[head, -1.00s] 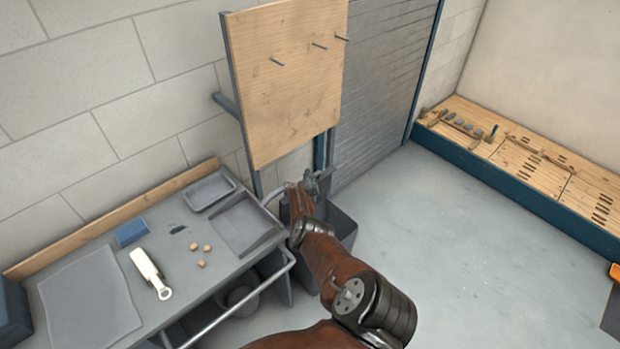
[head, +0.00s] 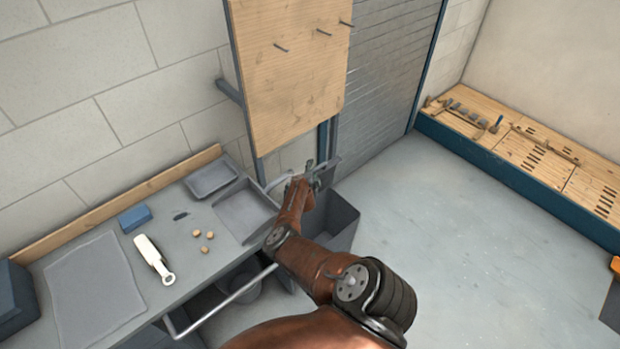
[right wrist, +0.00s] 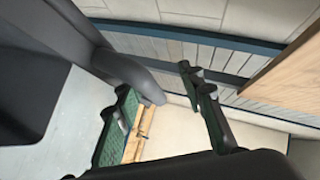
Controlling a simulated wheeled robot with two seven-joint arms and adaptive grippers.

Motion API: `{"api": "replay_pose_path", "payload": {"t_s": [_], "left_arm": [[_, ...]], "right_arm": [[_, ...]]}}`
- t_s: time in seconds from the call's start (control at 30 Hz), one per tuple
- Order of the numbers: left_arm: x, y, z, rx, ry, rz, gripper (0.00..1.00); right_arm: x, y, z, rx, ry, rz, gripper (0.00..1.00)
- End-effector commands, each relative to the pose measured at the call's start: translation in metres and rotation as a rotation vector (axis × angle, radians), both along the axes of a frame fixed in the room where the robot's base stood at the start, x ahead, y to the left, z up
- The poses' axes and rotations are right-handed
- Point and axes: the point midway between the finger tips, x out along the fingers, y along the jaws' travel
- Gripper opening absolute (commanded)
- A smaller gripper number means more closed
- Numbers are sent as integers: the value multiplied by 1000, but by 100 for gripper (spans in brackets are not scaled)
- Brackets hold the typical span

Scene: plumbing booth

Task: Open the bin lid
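The dark grey bin (head: 345,222) stands on the floor at the right end of the workbench. Its top looks open in the head view, and part of the inside shows. A dark panel that looks like the lid (head: 328,171) stands raised at its back, partly hidden by my gripper. My right gripper (head: 318,180) is over the back of the bin, close to this panel. In the right wrist view the fingers (right wrist: 165,118) are spread apart. A dark curved bar (right wrist: 135,76) reaches between them; I cannot tell whether they touch it. My left gripper is not in view.
The workbench (head: 195,260) on the left holds a white-handled tool (head: 152,258), a blue block (head: 134,218), trays and small tan pieces. A wooden pegboard (head: 290,80) hangs above the bin. Floor (head: 450,230) to the right is clear.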

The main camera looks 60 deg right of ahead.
Motion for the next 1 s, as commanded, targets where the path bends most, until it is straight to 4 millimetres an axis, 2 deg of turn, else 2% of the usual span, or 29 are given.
{"api": "replay_pose_path", "payload": {"t_s": [0.5,0.7,1.0], "left_arm": [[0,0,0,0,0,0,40],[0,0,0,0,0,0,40],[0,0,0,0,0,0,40]], "right_arm": [[-29,57,25,-2,-1,0,33],[-35,66,29,-2,0,0,33],[-36,67,29,-2,1,-1,33]]}}
